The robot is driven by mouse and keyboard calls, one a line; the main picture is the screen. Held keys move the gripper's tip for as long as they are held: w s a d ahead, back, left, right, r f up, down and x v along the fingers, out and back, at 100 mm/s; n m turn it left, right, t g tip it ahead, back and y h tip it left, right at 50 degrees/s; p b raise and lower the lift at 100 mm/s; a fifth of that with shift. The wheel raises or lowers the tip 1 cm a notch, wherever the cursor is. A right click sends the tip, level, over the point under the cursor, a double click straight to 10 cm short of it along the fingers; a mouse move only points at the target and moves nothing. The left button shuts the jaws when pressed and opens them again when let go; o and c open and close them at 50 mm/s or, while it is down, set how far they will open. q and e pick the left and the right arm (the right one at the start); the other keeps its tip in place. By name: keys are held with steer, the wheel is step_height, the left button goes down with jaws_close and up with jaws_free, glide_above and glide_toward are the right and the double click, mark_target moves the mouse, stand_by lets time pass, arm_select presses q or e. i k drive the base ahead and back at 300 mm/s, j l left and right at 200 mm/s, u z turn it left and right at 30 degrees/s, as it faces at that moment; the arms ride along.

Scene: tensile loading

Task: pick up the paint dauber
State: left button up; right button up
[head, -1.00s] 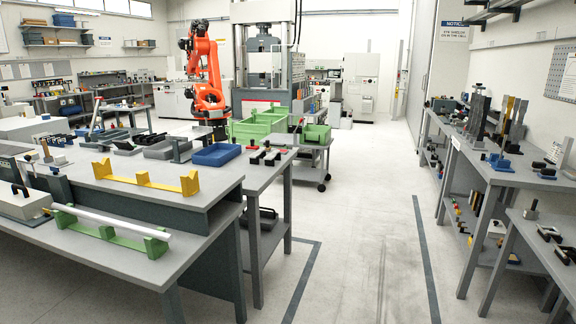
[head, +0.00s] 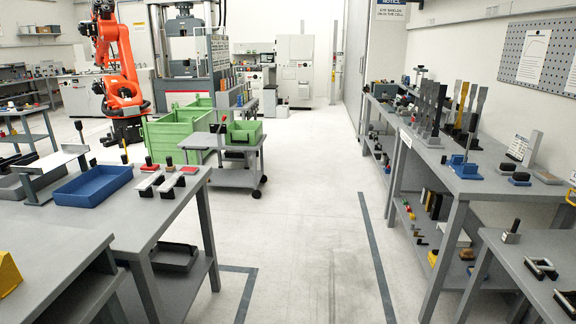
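I cannot pick out the paint dauber for certain; many small tools are too small to tell apart. One small upright tool with a dark handle and a pale base (head: 511,232) stands on the near right bench. A blue block with an upright handle (head: 463,165) sits on the long right bench. Neither of my grippers is in view.
The grey left table (head: 130,215) carries a blue tray (head: 92,186) and black-knobbed clamps (head: 168,180). A cart (head: 222,176) and green bins (head: 180,135) stand beyond. An orange robot arm (head: 116,70) is behind. The floor aisle (head: 300,220) is clear.

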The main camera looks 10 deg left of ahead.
mark_target(170, 168)
steer(key=i, duration=2.2)
steer(key=i+u, duration=0.45)
steer(key=i+l+u, duration=0.25)
steer(key=i+u, duration=0.2)
steer(key=i+l+u, duration=0.45)
steer(key=j, duration=0.1)
